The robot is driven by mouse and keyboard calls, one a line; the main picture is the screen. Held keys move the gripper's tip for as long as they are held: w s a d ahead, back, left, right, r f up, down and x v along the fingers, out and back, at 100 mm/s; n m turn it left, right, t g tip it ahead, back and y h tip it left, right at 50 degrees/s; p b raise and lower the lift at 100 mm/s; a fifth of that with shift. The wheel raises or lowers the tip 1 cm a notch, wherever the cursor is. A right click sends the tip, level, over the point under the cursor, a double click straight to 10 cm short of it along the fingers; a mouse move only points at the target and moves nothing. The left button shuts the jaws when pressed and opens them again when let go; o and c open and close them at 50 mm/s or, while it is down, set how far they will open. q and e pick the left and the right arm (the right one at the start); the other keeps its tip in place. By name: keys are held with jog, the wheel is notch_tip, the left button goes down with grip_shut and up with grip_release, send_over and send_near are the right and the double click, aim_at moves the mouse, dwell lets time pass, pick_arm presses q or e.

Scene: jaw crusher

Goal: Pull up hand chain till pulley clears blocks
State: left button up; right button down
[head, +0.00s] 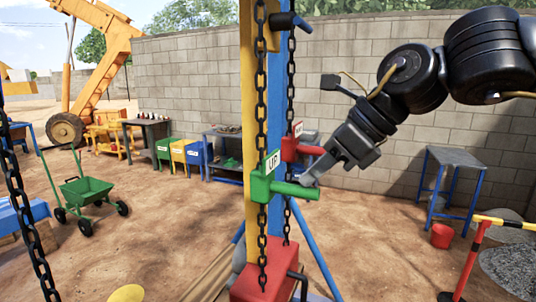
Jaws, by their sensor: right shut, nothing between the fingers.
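A dark hand chain (261,110) hangs down in front of the yellow and blue posts. A green block marked UP (265,180) sits on this chain, with a green handle bar pointing right. A second dark chain (290,95) hangs behind, with a red labelled block (300,146) on it. My right gripper (306,179) comes in from the upper right, shut, its tip close to the right end of the green handle. I cannot tell whether it touches the handle. My left gripper is not in view. The pulley and its blocks cannot be made out.
A red base (262,284) stands below the chains. Another chain (22,210) hangs at the far left. A green wheelbarrow (85,192) stands left. A blue-legged table (455,160), red bucket (442,236) and red-yellow barrier (474,252) stand right. Bare ground lies between.

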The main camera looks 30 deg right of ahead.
notch_tip(320, 180, down, 18)
jog(key=b, duration=1.6)
jog(key=shift+d, duration=0.25)
jog(key=shift+s, duration=0.15)
jog(key=s, duration=0.1)
jog(key=s+d, duration=0.2)
jog(key=s, duration=0.1)
jog(key=shift+d+r+p, duration=0.25)
jog(key=shift+p, duration=0.05)
jog(key=shift+r, duration=0.1)
